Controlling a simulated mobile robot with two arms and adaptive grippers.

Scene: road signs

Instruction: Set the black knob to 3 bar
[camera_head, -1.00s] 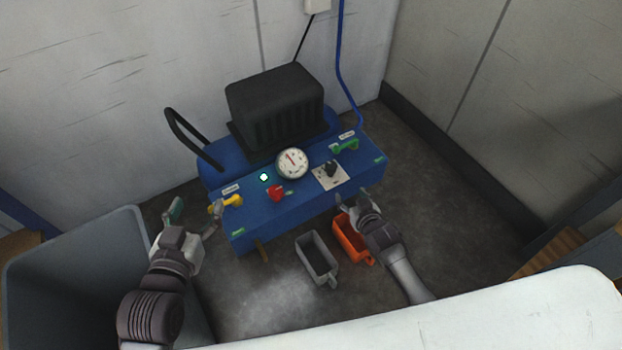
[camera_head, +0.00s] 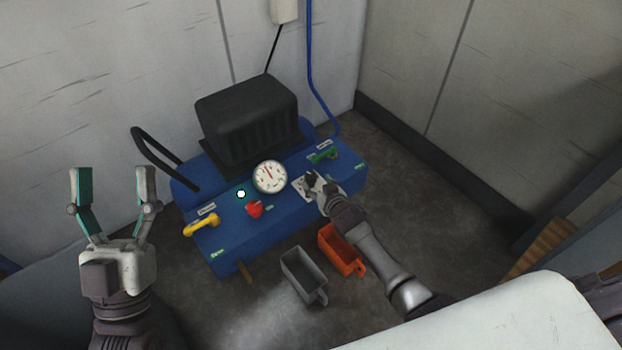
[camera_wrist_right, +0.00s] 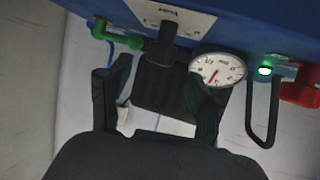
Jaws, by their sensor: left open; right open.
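The black knob (camera_wrist_right: 167,42) sits on a pale scale plate (camera_head: 302,187) on the front of the blue compressor (camera_head: 232,222). In the head view my right gripper (camera_head: 322,181) is at the plate and largely hides the knob. In the right wrist view my right gripper (camera_wrist_right: 157,85) is open, with the knob between and just beyond its fingertips; contact cannot be told. The round white gauge (camera_head: 269,177) has a red needle; its reading is too small to tell. My left gripper (camera_head: 112,180) is open and empty, left of the compressor.
A red knob (camera_head: 254,209), a yellow handle (camera_head: 201,225) and a green handle (camera_head: 323,156) are also on the compressor. A grey bin (camera_head: 303,275) and an orange bin (camera_head: 341,250) stand on the floor in front. A white surface (camera_head: 480,320) fills the lower right.

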